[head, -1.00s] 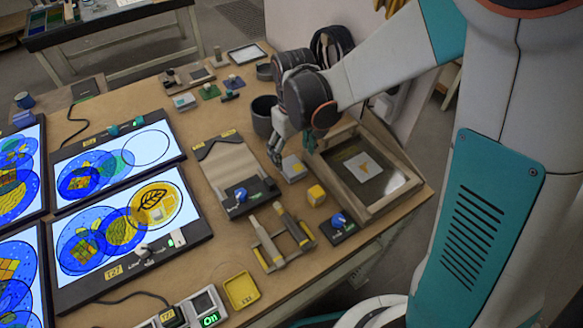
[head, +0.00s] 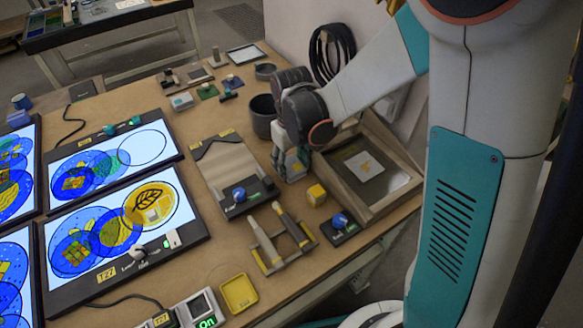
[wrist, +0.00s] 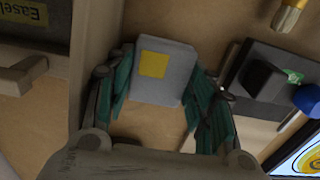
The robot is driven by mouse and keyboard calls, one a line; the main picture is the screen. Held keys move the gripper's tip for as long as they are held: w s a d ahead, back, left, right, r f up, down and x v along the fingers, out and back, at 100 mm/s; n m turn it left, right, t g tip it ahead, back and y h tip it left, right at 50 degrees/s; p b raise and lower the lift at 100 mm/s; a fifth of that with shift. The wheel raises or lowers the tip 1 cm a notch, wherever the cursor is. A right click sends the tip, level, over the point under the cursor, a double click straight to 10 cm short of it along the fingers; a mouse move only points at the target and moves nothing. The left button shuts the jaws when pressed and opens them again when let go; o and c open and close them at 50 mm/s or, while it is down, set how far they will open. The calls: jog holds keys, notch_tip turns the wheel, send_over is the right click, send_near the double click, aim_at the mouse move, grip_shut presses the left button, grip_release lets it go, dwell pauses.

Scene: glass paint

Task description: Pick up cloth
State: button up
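The cloth (wrist: 148,88) looks like a flat grey folded pad with a yellow patch, lying on the brown table in the wrist view. My gripper (wrist: 160,82) is open, with its teal-grey fingers to the left and right of the cloth. The fingers appear apart from it, though contact at the edges is hard to judge. In the head view my gripper (head: 290,166) is low over the table, between the dark cup and the yellow block, and mostly hides the cloth.
A wooden easel frame (head: 345,185) stands close to the right of my gripper. A dark cup (head: 263,118) is behind it, and a yellow block (head: 316,194) in front. A box with a blue knob (head: 240,195) lies to the left. Lit panels (head: 110,225) fill the table's left side.

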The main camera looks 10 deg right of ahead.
aim_at(292, 165)
dwell(0.3)
notch_tip(292, 165, up, 20)
jog(key=p, duration=0.6)
jog(key=shift+p, duration=0.3)
jog(key=shift+o, duration=1.2)
jog(key=shift+c, duration=0.7)
